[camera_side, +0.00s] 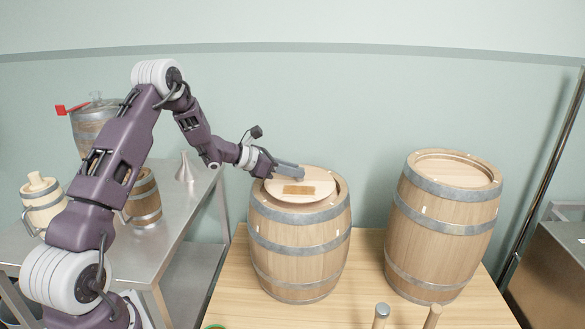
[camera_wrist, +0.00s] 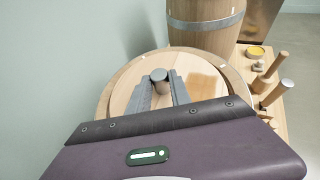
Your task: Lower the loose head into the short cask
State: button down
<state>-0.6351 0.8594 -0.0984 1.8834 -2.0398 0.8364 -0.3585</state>
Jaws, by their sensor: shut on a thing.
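The short cask (camera_side: 300,250) stands upright on the wooden bench top, banded with grey hoops. The loose head (camera_side: 318,180), a pale round wooden disc with a brown patch, is at the cask's open mouth. In the side view it looks tilted, its back left edge above the rim and a dark gap at the right. My gripper (camera_side: 298,172) reaches in from the left over the head. In the wrist view, my gripper (camera_wrist: 162,78) is shut on a short round knob on the head (camera_wrist: 205,98), inside the cask's rim (camera_wrist: 239,82). Contact between head and cask walls is unclear.
A taller cask (camera_side: 440,235) with its top closed stands to the right. Two tool handles (camera_side: 380,315) stand near the front. A steel table (camera_side: 185,205) at the left holds a funnel, a jug and a small barrel. The wall is close behind.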

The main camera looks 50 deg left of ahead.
jog(key=shift+f, duration=1.3)
jog(key=c, duration=1.1)
grip_release()
jog(key=v, duration=0.7)
